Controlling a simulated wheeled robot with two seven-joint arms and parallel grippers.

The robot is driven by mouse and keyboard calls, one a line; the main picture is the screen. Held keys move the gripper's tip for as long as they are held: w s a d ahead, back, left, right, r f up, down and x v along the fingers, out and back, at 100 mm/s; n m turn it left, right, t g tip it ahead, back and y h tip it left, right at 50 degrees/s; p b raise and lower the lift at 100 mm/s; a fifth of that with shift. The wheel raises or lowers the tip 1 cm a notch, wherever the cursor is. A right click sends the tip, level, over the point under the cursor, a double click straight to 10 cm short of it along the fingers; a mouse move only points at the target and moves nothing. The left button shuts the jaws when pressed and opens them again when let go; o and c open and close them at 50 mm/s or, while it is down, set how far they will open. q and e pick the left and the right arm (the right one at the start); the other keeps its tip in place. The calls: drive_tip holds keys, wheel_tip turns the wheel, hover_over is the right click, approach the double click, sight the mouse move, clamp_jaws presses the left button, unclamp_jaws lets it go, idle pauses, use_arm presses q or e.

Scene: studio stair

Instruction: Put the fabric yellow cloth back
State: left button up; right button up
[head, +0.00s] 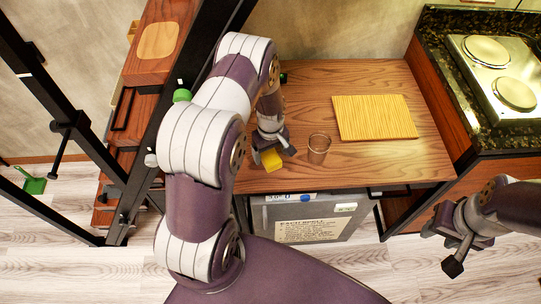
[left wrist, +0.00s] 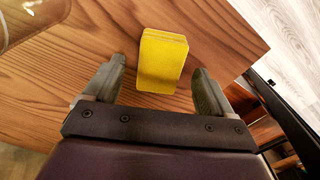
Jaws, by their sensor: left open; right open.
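The yellow cloth (head: 271,160) is a small folded block on the wooden counter, near its front left edge. In the left wrist view the cloth (left wrist: 162,60) lies ahead of and between the two fingers. My left gripper (head: 272,153) is open just over the counter, close to the cloth; it also shows in the left wrist view (left wrist: 160,88). My right gripper (head: 452,247) is open and empty, off to the right in front of the counter.
A clear glass (head: 318,148) stands right of the cloth. A ribbed wooden board (head: 374,118) lies farther right on the wooden counter (head: 310,90). A stove (head: 495,75) is at the far right. A small fridge (head: 310,217) stands under the counter. Black stair posts (head: 65,110) rise at left.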

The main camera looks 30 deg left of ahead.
sight(271, 157)
use_arm(q)
wheel_tip(271, 157, up, 10)
drive_tip(key=f, duration=0.1)
drive_tip(key=s+d+r+m+t, duration=0.1)
drive_tip(key=s+d+r+m, duration=0.7)
drive_tip(key=s+r+m, duration=0.3)
drive_tip(key=shift+s+r+b, duration=0.35)
drive_tip(key=shift+s+r, duration=0.15)
drive_tip(key=shift+s, duration=0.7)
